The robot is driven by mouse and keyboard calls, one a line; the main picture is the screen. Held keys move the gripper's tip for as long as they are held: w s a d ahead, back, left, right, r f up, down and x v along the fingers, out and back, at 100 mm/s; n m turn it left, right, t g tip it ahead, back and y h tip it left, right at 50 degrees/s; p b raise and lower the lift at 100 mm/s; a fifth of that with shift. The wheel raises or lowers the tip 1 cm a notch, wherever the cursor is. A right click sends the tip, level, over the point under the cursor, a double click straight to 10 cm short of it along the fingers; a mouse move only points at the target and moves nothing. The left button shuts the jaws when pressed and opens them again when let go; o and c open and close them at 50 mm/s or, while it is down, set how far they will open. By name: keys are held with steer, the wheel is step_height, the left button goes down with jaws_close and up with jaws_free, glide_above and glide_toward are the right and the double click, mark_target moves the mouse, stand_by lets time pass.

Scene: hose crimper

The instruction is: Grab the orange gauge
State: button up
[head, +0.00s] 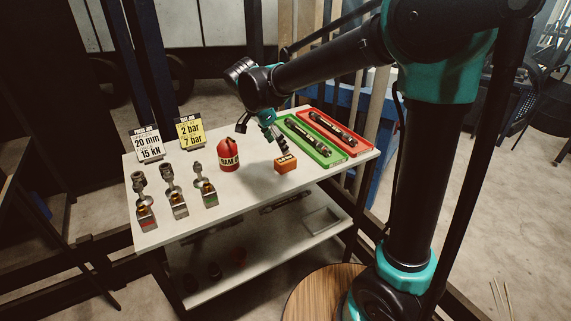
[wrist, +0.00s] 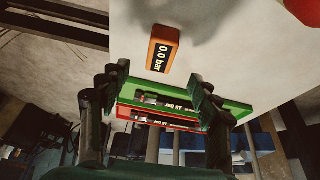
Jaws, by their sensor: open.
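The orange gauge (head: 286,163) is a small block on the white table top, right of the red canister and in front of the green tray. In the wrist view the gauge (wrist: 163,48) shows a dark face reading "0.0 bar". My gripper (head: 279,142) is at the gauge in the head view, its fingers partly hiding what lies behind. In the wrist view my gripper (wrist: 158,92) is open, its two dark fingers spread wide and the gauge lying beyond the fingertips, roughly centred between them. Nothing is held. Contact with the gauge cannot be seen.
A red canister (head: 229,155) stands left of the gauge. A green tray (head: 323,160) and a red tray (head: 352,150) hold dark tools at the right. Two sign cards (head: 149,143) and several metal fittings (head: 205,187) occupy the left. The table front (head: 250,195) is clear.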

mark_target(285, 159)
steer(key=x, duration=0.9)
steer(key=shift+w+d+f, duration=0.1)
steer(key=shift+w+f, duration=0.05)
steer(key=shift+f, duration=0.05)
steer(key=shift+c, duration=0.3)
jaws_close()
